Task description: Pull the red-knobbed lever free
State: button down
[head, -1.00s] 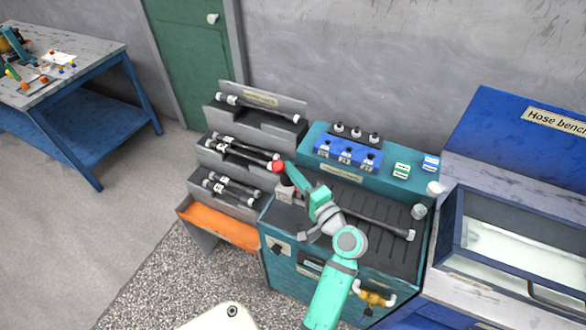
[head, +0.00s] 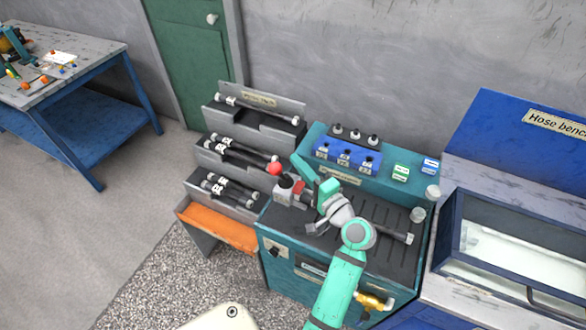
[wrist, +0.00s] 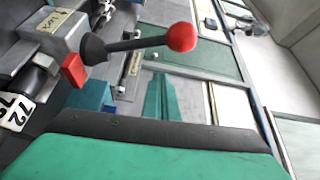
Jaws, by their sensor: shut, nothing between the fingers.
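The red knob (head: 275,169) tops a dark lever that leans out of a grey clamp block (head: 284,194) at the left end of the bench. In the wrist view the knob (wrist: 180,37) and its dark shaft (wrist: 135,43) are clear, with the shaft's base at the block and a red piece (wrist: 74,70) beside it. My gripper (head: 298,158) is up and to the right of the knob, apart from it. In the wrist view its teal fingers (wrist: 160,80) are together, below the knob and empty. The shaft's lower end inside the block is hidden.
A dark hose (head: 385,228) lies on the bench top, partly hidden by my arm. A teal panel (head: 398,155) with a blue block stands behind. A stepped rack (head: 243,140) of hoses is at the left, above an orange tray (head: 218,230). The blue hose bench (head: 490,130) is at the right.

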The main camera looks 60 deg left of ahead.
jog(key=d+f, duration=0.2)
jog(key=d, duration=0.7)
jog(key=shift+w, duration=0.3)
jog(key=shift+s, duration=0.2)
jog(key=shift+w, duration=0.1)
